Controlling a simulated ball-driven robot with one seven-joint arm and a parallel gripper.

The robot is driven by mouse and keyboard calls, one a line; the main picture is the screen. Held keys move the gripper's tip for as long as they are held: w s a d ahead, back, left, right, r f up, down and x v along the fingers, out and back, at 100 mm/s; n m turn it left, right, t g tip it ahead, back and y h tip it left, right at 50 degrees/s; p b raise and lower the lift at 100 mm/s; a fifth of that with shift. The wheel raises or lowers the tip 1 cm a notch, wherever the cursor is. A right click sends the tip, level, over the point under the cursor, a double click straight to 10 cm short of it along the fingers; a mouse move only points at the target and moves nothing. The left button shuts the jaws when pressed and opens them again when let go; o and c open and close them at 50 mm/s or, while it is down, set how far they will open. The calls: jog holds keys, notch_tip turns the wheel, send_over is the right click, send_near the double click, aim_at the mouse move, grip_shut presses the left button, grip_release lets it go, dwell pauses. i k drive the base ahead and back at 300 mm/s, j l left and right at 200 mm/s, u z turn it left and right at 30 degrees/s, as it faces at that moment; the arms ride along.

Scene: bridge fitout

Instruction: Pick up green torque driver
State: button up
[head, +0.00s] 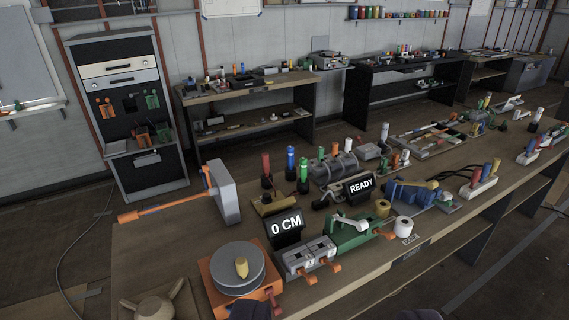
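The green torque driver (303,175) stands upright in a small rack (274,205) on the long wooden workbench. A blue driver (291,160) stands just behind it and a red driver (266,171) to its left. The green one's handle shows clearly; its lower end is partly hidden in the dark base. My gripper (335,312) shows only as two dark tips at the bottom edge, well apart with nothing seen between them. It is well short of the driver.
A grey block with an orange arm (222,192) stands left.

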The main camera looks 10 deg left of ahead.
aim_at(303, 161)
jog(key=i+l+u, duration=0.15)
jog(key=i+l, duration=0.65)
jog(key=i, duration=0.15)
jog(key=i+l+u, duration=0.25)
jog(key=i+l, duration=0.25)
jog(key=i, duration=0.25)
jog(key=i+l+u, duration=0.2)
jog(key=i+l, duration=0.4)
jog(key=i+u, duration=0.1)
jog(key=u, duration=0.15)
jog(key=k+j+z, duration=0.15)
jog(key=j, duration=0.15)
jog(key=k+j+z, duration=0.2)
jog(key=i+j, duration=0.1)
jog(key=j, duration=0.05)
